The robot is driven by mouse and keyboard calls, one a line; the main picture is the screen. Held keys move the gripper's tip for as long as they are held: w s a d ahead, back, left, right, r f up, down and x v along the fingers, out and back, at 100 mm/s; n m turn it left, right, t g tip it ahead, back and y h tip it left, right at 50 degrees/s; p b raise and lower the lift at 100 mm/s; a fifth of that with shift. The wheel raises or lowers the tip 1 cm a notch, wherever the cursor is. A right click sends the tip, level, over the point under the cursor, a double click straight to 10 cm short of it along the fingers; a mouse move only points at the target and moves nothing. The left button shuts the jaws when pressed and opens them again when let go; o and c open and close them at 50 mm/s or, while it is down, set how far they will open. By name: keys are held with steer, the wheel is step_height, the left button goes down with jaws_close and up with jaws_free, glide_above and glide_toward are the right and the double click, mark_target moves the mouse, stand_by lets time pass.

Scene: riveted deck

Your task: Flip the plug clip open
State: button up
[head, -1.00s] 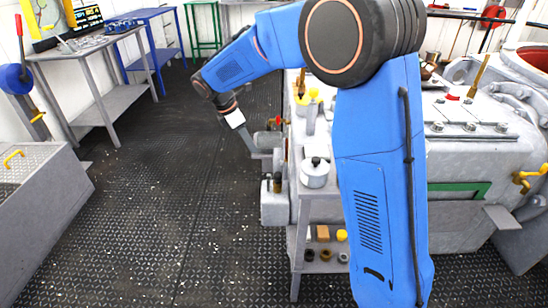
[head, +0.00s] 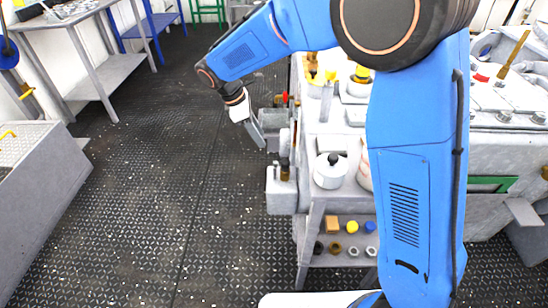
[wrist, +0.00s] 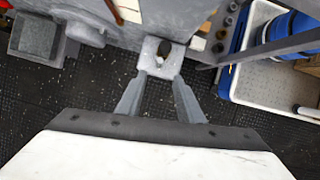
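I cannot clearly make out a plug clip. A pale grey block (head: 281,194) on the machine's side carries a small dark upright plug-like part (head: 285,169). In the wrist view what looks like the same block (wrist: 151,50) lies just beyond my fingertips, with a dark spot (wrist: 162,49) on top. My gripper (wrist: 160,77) is open, its two grey fingers apart with nothing between them. In the head view my gripper (head: 259,139) points down and right, above and a little left of the block. Contact cannot be told.
A cart (head: 318,212) beside the block holds a white lidded pot (head: 330,172) on top and small parts on its lower shelf. A grey box (wrist: 38,37) stands left of the block in the wrist view. The dark deck (head: 180,170) is open to the left.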

mark_target(275, 162)
steer(key=x, duration=1.2)
steer(key=shift+f, duration=0.3)
jaws_close()
